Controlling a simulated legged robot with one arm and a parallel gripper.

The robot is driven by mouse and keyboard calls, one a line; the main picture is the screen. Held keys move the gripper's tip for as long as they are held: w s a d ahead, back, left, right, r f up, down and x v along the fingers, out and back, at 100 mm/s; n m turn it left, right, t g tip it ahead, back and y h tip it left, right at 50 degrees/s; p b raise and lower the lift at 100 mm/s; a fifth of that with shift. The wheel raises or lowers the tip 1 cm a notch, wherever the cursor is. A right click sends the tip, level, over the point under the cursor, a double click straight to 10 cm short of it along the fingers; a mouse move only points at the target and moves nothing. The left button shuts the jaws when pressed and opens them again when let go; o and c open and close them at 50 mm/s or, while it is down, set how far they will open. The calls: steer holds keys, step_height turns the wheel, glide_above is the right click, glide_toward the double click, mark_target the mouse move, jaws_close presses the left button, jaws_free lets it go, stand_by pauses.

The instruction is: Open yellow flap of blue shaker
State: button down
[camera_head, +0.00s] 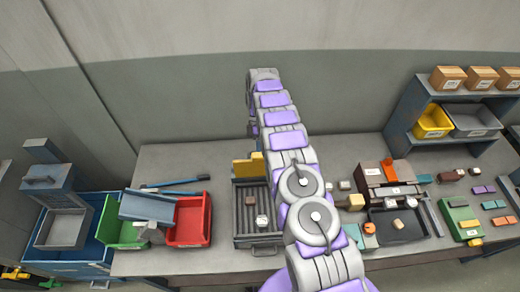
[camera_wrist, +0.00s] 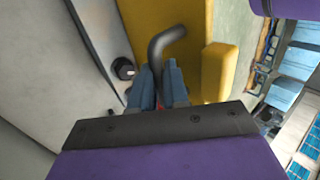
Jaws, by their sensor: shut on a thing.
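A yellow flap (camera_wrist: 195,45) fills the upper middle of the wrist view, with a dark bent handle (camera_wrist: 165,40) in front of it. My gripper (camera_wrist: 158,75) has its blue fingers shut on the lower part of this handle. In the head view, a yellow panel (camera_head: 244,169) stands upright at the back of a dark grey ribbed tray (camera_head: 240,222), left of my arm. My gripper is hidden behind my arm there. I cannot make out a clearly blue shaker body around the flap.
Green (camera_head: 112,232) and red (camera_head: 203,228) bins stand left of the ribbed tray. A dark tray (camera_head: 425,222) and a brown box-shaped device (camera_head: 385,178) stand right of my arm. The back left of the bench (camera_head: 170,160) is mostly clear. A wall rises behind.

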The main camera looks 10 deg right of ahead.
steer(key=shift+s+f, duration=0.15)
steer(key=shift+f, duration=0.1)
steer(key=c, duration=1.1)
jaws_free()
steer(key=shift+r, duration=0.1)
steer(key=shift+r, duration=0.15)
steer(key=shift+r+p, duration=0.9)
steer(key=shift+p, duration=0.1)
steer(key=shift+r+p, duration=0.9)
steer(key=shift+p, duration=0.2)
steer(key=shift+s+f, duration=0.15)
steer(key=shift+f, duration=0.05)
steer(key=shift+s+d+r+b, duration=0.3)
steer(key=shift+s+b, duration=0.35)
steer(key=shift+s, duration=1.9)
steer(key=shift+s+d+r+b, duration=0.25)
steer(key=shift+s+b, duration=0.35)
steer(key=shift+s, duration=2)
steer(key=shift+s+d+r+b, duration=0.15)
steer(key=shift+s+d+b, duration=0.35)
steer(key=shift+s, duration=2.05)
